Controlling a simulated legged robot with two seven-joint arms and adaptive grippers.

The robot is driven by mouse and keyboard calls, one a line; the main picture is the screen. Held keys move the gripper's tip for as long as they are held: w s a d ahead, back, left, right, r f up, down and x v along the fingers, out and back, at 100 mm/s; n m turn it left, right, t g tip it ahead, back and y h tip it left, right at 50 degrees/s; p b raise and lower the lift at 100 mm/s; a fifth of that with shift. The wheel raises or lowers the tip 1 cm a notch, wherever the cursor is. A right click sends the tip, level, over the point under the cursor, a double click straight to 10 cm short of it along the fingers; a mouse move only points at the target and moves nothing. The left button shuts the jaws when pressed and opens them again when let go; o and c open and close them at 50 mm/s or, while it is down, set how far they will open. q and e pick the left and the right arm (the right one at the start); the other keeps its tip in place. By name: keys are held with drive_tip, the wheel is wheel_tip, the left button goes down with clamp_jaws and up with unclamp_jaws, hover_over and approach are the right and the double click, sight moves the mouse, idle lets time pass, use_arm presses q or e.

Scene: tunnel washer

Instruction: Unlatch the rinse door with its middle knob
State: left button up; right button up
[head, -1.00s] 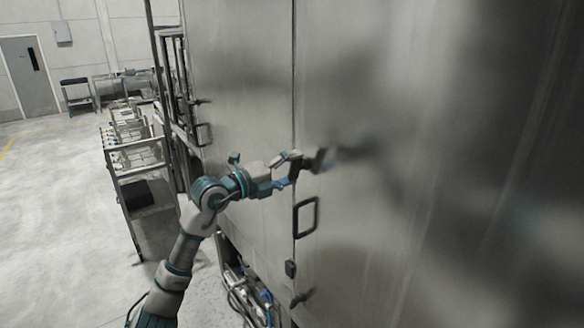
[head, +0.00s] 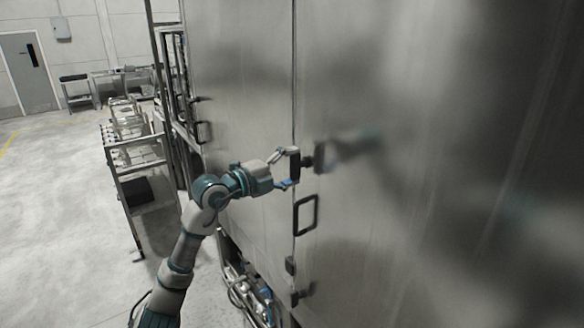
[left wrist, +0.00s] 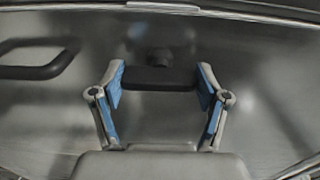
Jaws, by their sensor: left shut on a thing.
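The rinse door is a large brushed-steel panel (head: 400,230) with a vertical seam at its left edge. The middle knob (head: 294,164) is a dark bar on a short stem, standing about upright near the seam, just above a black loop handle (head: 306,214). My left gripper (head: 290,167) is shut on this knob. In the left wrist view the dark knob (left wrist: 158,78) lies between the two blue-padded fingertips (left wrist: 160,86), with its stem behind it. My right gripper is in neither view.
A lower dark knob (head: 296,297) and a small dark block (head: 290,265) sit along the seam below. Another handle (head: 204,132) is on the panel to the left. A metal rack (head: 140,160) stands left of the machine; the floor further left is clear.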

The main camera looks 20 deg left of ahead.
use_arm(q)
drive_tip(key=shift+f, duration=0.15)
drive_tip(key=o, duration=1)
drive_tip(key=shift+w, duration=0.1)
drive_tip(key=shift+c, duration=0.2)
drive_tip(key=shift+o, duration=1)
drive_tip(key=shift+a, duration=0.15)
drive_tip(key=shift+w+a, duration=0.1)
drive_tip(key=v, duration=1.2)
drive_tip(key=shift+a, duration=0.2)
drive_tip(key=shift+w+d+f, duration=0.1)
drive_tip(key=shift+d+f, duration=0.05)
drive_tip(key=shift+d, duration=0.05)
